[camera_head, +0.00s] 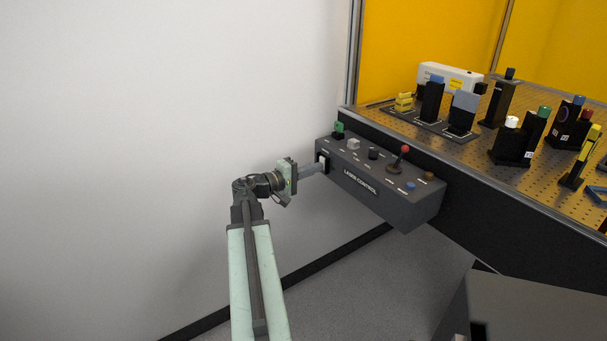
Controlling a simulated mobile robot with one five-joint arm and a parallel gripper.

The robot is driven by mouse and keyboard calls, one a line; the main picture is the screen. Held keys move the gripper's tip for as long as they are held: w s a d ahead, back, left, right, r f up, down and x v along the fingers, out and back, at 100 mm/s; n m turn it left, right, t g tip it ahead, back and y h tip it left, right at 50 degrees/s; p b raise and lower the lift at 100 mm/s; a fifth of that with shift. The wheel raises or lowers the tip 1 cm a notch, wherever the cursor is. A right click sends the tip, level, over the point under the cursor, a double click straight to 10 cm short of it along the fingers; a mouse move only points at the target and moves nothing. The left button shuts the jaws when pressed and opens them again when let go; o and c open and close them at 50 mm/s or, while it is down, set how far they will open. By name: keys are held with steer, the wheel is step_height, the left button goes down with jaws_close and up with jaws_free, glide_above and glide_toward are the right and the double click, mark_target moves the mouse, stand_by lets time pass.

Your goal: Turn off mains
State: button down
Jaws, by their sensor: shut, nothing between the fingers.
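The laser control box (372,205) is a dark grey panel at the front edge of the optical table. Its top carries a green switch (338,128), a white knob (353,144), a black knob (373,153), a red-tipped lever (404,151), a blue button (409,186) and a brown knob (428,176). A white rocker-like part (324,161) shows on the left end of its front face. My gripper (318,168) is shut and empty, with its tips at or very near that part. I cannot tell whether they touch. The small labels are unreadable, so which control is the mains is unclear.
The perforated optical table (470,160) behind the box holds several black optic mounts and a white laser unit (450,76). Orange panels stand behind. A plain white wall (150,150) is left. A dark cabinet (535,310) stands at lower right.

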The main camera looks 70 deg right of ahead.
steer(key=shift+s+d+f, duration=0.1)
steer(key=shift+d+f, duration=0.05)
steer(key=shift+d, duration=0.15)
steer(key=shift+s+d, duration=0.1)
stand_by(1.1)
steer(key=v, duration=1.4)
steer(key=shift+a+f, duration=0.35)
steer(key=shift+a, duration=0.05)
steer(key=shift+w, duration=0.2)
